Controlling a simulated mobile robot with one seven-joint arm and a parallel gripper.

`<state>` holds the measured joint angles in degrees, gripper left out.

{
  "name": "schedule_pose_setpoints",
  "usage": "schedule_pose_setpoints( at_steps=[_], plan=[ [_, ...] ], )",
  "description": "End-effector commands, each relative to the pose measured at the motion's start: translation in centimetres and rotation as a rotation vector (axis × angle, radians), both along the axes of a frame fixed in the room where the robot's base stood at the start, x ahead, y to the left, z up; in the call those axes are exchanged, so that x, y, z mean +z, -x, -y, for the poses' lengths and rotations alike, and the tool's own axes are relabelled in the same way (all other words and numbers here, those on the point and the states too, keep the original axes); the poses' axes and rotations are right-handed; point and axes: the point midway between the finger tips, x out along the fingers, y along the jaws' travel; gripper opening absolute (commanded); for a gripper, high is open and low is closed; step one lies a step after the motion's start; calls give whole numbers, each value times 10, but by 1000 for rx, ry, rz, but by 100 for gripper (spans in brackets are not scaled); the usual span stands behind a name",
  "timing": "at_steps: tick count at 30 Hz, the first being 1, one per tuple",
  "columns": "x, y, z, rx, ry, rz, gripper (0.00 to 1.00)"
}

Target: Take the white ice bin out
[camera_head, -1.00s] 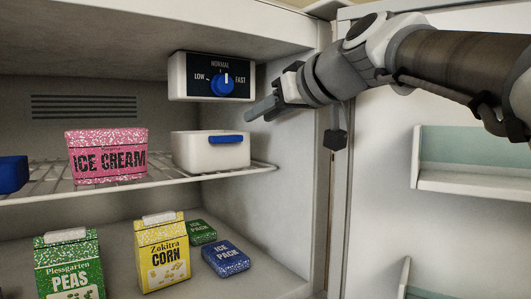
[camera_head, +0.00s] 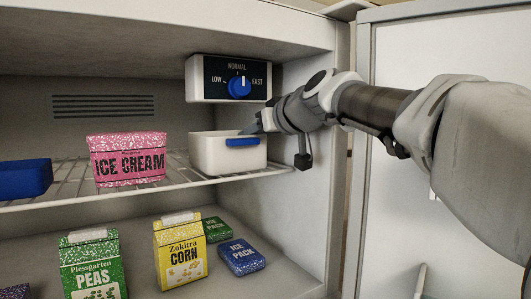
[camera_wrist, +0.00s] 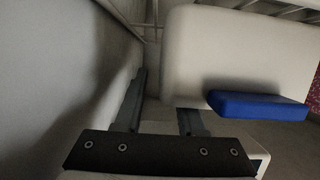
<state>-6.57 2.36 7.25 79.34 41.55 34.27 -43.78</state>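The white ice bin (camera_head: 210,157) sits on the wire shelf near the right wall of the freezer. A blue handle (camera_head: 242,142) is on its front. My gripper's fingers (camera_wrist: 160,105) are apart there. One runs beside the freezer wall; the other's tip is hidden by the bin. I cannot tell whether either finger touches the bin.
A temperature control box (camera_head: 206,93) with a blue dial hangs just above the bin. A pink ice cream carton (camera_head: 127,158) and a blue box (camera_head: 25,178) stand left on the shelf (camera_head: 180,180). Corn (camera_head: 180,250), peas (camera_head: 92,268) and ice packs (camera_head: 241,257) are below. The open door (camera_head: 445,50) is right.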

Motion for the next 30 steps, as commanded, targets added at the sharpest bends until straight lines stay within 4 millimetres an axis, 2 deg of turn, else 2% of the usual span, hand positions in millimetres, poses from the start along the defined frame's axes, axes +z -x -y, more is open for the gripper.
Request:
schedule_pose_setpoints(
  at_steps=[3, 9, 10, 30],
  plan=[
    [0, 0, 0, 0, 0, 0, 39],
    [0, 0, 0, 0, -1, -1, 3],
    [0, 0, 0, 0, -1, -1, 0],
    [0, 0, 0, 0, 0, -1, 0]
  ],
)
